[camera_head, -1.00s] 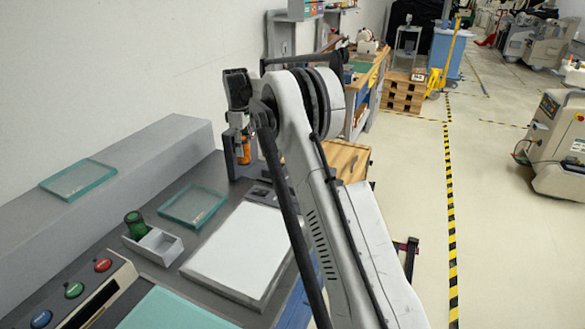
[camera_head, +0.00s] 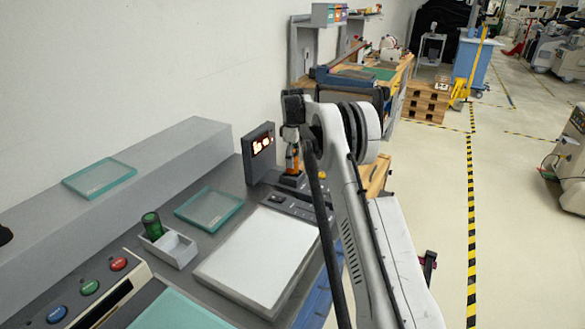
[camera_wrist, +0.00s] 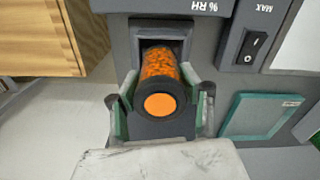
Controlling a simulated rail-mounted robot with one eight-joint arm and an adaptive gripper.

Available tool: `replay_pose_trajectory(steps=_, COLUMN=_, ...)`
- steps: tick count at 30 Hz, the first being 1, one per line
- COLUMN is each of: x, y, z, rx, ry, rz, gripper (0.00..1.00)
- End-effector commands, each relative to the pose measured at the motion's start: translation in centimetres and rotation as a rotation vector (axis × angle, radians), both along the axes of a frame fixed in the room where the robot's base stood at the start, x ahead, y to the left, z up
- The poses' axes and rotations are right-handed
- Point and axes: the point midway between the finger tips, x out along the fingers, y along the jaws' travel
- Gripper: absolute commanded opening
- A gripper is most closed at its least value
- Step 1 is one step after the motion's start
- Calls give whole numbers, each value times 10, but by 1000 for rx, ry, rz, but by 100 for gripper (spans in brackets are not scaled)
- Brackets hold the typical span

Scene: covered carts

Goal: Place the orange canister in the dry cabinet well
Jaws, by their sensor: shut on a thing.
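The orange canister (camera_wrist: 160,104) is a cylinder with speckled orange sides and a flat orange end. My gripper (camera_wrist: 158,78) is shut on it from both sides. In the wrist view its far end is at a dark square well (camera_wrist: 161,30) in the grey cabinet (camera_wrist: 222,72), below an upside-down "% RH" label. How deep it sits is hidden by the canister itself. In the head view my gripper (camera_head: 292,150) points down over the cabinet (camera_head: 292,182), with the orange canister (camera_head: 291,160) under it, just right of a lit display (camera_head: 258,153).
A teal-edged glass cover (camera_head: 208,208) lies on the counter and another (camera_head: 100,178) on the raised ledge. A green cylinder (camera_head: 152,226) stands in a white tray (camera_head: 170,250) beside a white plate (camera_head: 257,258).

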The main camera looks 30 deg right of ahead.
Motion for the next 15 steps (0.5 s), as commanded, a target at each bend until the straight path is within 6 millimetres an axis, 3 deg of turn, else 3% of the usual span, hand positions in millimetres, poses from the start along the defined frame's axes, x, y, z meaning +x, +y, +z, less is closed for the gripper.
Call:
replay_pose_trajectory(steps=9, x=0, y=0, z=-36, rx=0, ry=0, rz=0, gripper=9)
replay_pose_trajectory(steps=15, x=0, y=0, z=-39, rx=0, ry=0, rz=0, gripper=9)
